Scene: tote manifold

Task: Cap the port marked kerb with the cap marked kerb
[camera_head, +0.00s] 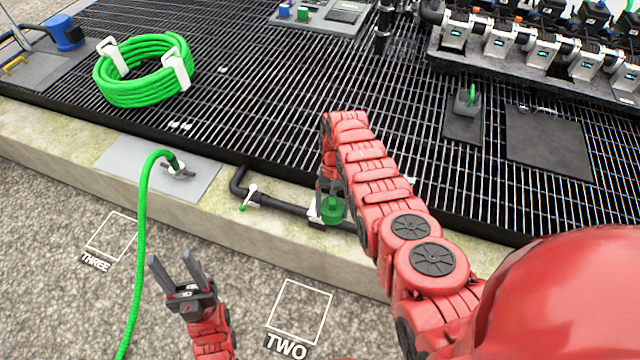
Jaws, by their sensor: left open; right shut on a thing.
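My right gripper (330,192) points down at the kerb and is shut on a green cap (334,209). The cap is beside or over a white fitting (314,212) on the black pipe (284,207) along the kerb. My arm partly hides this spot, so I cannot tell whether the cap is seated on a port. No kerb marking is legible on the cap or the fitting. My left gripper (172,260) is open and empty above the gravel.
A white valve handle (250,194) sits on the pipe. A green hose (141,235) runs from a kerb plate (128,157) down over the gravel. A coiled green hose (112,94) lies on the black grating (240,80). A row of devices (500,42) stands at the back right.

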